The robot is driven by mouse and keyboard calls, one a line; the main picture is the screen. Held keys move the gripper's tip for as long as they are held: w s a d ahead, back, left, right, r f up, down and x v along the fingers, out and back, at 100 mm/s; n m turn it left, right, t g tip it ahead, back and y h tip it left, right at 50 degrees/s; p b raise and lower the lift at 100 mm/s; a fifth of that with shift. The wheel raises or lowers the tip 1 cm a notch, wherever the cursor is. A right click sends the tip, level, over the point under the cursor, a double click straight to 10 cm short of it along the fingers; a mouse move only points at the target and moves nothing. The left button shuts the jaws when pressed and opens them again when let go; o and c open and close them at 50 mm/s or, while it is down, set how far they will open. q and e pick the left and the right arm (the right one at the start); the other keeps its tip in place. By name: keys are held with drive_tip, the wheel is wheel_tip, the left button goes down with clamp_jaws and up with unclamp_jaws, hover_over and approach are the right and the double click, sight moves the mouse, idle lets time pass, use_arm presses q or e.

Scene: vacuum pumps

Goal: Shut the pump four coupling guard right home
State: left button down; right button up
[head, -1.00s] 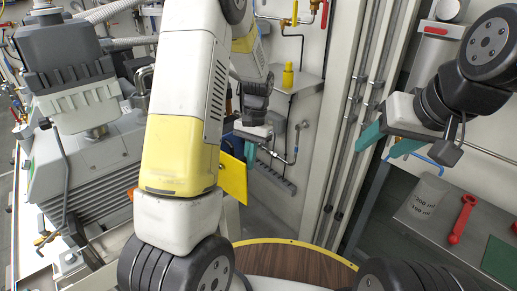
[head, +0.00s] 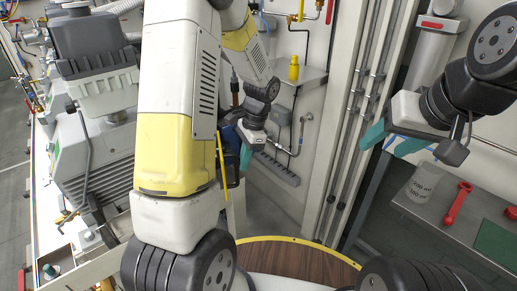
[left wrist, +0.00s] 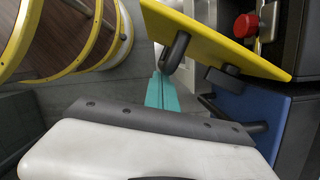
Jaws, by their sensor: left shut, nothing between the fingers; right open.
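The yellow guard panel (head: 222,160) shows nearly edge-on in the head view, just right of my left arm. In the left wrist view the yellow panel (left wrist: 215,38) is a tilted plate with a dark handle (left wrist: 175,52) on its face. It stands out at an angle beside dark equipment; whether it touches its seat is hidden. My left gripper (head: 245,158) is shut and empty, just right of the panel. Its teal fingers (left wrist: 160,88) pass near the panel's left end; contact cannot be told. My right gripper (head: 388,142) is open and empty, far right.
A blue panel (left wrist: 240,115) and a red knob (left wrist: 245,25) are close to the yellow panel. A large grey pump (head: 95,150) stands at left.

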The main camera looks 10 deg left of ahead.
use_arm(q)
drive_tip(key=s+a+m+t, duration=0.2)
drive_tip(key=s+a+m, duration=0.3)
drive_tip(key=a+m, duration=0.4)
drive_tip(key=shift+a+m+y, duration=0.3)
drive_tip(key=shift+a, duration=1.3)
drive_tip(key=shift+s, duration=0.1)
